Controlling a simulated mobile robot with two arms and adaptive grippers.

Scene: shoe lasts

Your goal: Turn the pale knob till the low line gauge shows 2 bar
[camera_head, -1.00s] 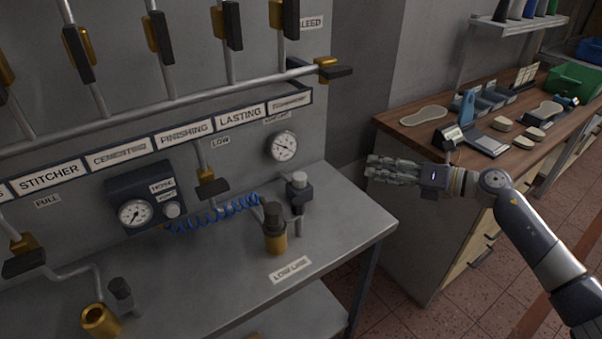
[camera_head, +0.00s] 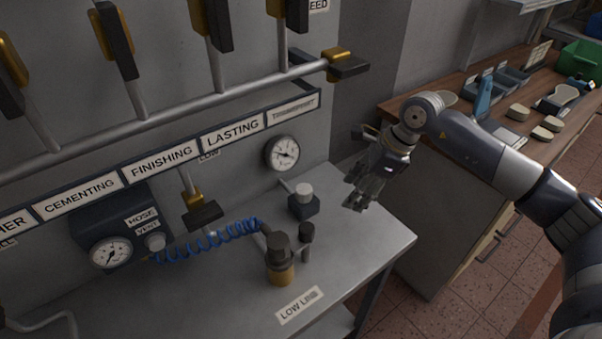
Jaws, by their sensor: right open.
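A pale round knob (camera_head: 303,190) sits on top of a dark block on the grey bench, near its back edge. A round white gauge (camera_head: 283,154) hangs on the wall behind it; its figures are too small to read. A "LOW LINE" label (camera_head: 299,305) lies at the bench's front, before a brass fitting with a dark top (camera_head: 280,262). My right gripper (camera_head: 356,190) is open and empty, pointing down to the right of the pale knob and apart from it. My left gripper is out of view.
A second gauge (camera_head: 111,253) and a small pale knob (camera_head: 155,242) sit on the dark hose box. A blue coiled hose (camera_head: 210,240) runs to the brass fitting. A short dark-capped post (camera_head: 306,236) stands between fitting and block. Valve handles and a pipe (camera_head: 200,95) hang above.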

